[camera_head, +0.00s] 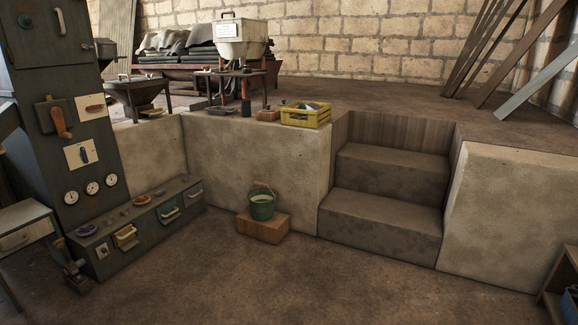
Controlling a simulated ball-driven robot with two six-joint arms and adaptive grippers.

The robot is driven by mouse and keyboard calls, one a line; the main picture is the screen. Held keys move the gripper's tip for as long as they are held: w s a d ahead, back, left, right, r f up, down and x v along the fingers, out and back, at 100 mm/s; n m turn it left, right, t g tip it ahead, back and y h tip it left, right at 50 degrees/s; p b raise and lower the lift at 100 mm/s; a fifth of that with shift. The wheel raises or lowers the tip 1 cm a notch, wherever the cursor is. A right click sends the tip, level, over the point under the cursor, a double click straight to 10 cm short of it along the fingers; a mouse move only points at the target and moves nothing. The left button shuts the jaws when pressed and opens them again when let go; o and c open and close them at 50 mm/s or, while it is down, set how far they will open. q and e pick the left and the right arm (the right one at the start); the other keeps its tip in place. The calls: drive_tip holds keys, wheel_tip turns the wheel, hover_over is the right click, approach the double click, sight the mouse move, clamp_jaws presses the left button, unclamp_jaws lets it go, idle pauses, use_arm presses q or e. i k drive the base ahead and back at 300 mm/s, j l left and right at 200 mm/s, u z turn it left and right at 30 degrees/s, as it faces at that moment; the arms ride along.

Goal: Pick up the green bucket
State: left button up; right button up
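The green bucket (262,207) stands upright on a low wooden box (263,228) near the middle of the camera_head view. Its thin handle is raised above the rim, and something pale shows inside it. The box sits on the floor against the low pale wall (230,152), left of the steps. Neither of my grippers is in view, and nothing touches the bucket except the box under it.
Stone steps (384,215) rise to a raised floor right of the bucket. A yellow crate (306,116) stands on the ledge above. A dark control cabinet (150,228) with drawers is at left. The brown floor (300,285) in front of the bucket is clear.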

sight(263, 206)
drive_tip(key=i+j, duration=0.2)
drive_tip(key=i, duration=0.4)
drive_tip(key=i+j+u, duration=0.15)
drive_tip(key=i, duration=0.45)
drive_tip(key=i+j, duration=0.15)
drive_tip(key=i, duration=0.45)
drive_tip(key=j+u, duration=0.05)
